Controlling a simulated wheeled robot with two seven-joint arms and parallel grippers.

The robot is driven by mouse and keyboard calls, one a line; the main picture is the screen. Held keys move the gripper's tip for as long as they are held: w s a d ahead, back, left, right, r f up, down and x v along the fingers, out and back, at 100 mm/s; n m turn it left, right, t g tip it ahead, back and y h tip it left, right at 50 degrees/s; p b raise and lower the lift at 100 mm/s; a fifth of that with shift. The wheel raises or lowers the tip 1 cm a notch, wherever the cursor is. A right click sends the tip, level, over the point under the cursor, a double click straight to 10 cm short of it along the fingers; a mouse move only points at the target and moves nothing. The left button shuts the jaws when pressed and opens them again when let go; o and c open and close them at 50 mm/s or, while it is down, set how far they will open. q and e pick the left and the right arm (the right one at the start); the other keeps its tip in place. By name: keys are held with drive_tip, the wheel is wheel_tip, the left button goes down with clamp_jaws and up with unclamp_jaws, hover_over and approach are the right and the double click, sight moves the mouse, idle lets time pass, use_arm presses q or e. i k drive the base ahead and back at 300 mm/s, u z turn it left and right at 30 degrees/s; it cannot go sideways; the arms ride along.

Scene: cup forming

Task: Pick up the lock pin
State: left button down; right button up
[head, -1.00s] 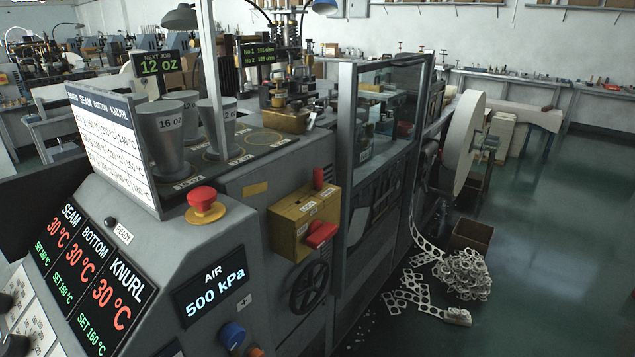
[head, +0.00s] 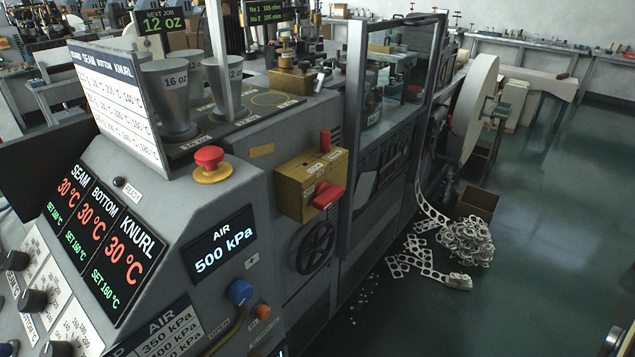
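A yellow box (head: 295,187) is mounted on the machine's side, right of the air display. A small upright red pin (head: 325,141) stands at its top; it looks like the lock pin, but the labels are too small to be sure. A thicker red handle (head: 328,195) sticks out of the front of the box, below the pin. Neither of my grippers is in view. A cut-off grey and yellow piece (head: 613,335) shows in the lower right corner; I cannot tell what it is.
A red stop button (head: 209,160) on a yellow base and a blue knob (head: 239,291) are on the slanted console. A black handwheel (head: 315,247) sits below the box. Metal cups (head: 174,100) stand on top. Scrap strips (head: 462,243) lie on the floor; the floor at right is clear.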

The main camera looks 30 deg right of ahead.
sight(324, 134)
drive_tip(key=k, duration=0.5)
drive_tip(key=z, duration=1.45)
drive_tip(key=i, duration=1.2)
drive_tip(key=u, duration=2.05)
